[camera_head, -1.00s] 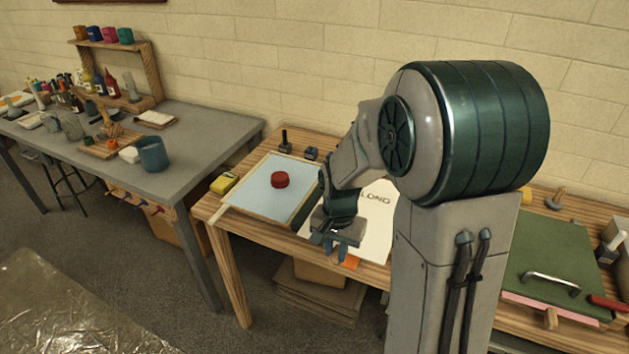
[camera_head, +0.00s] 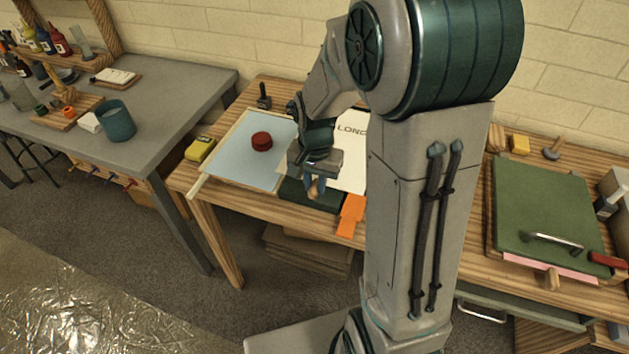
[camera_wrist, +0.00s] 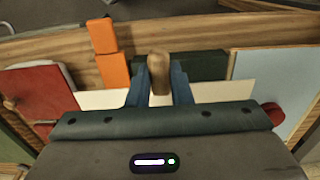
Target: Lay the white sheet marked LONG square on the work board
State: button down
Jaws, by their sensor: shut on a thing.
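The white sheet marked LONG (camera_head: 351,152) lies on the wooden table beside a light blue panel. My arm hides its right part, and I cannot tell whether a board is under it. Strips of what looks like the sheet show in the wrist view (camera_wrist: 104,99). My gripper (camera_head: 315,188) is over the front part of the table. Its blue fingers are shut on a rounded wooden knob, which shows between them in the wrist view (camera_wrist: 159,70). A dark green block (camera_head: 322,199) lies just below the gripper; I cannot tell whether the knob belongs to it.
The light blue panel (camera_head: 228,163) bears a red round piece (camera_head: 262,141). Orange blocks (camera_head: 350,215) lie at the front edge. A yellow object (camera_head: 200,149) sits left. A green board with a handle (camera_head: 540,205) is at right. A grey table (camera_head: 160,130) stands left.

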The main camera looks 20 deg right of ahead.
jog(key=shift+f+b, duration=3.55)
jog(key=shift+f, duration=0.85)
jog(key=c, duration=0.7)
grip_release()
jog(key=shift+c, duration=0.2)
jog(key=shift+r, duration=0.1)
jog(key=shift+r+p, duration=2.6)
jog(key=shift+r, duration=0.8)
jog(key=shift+r, duration=0.1)
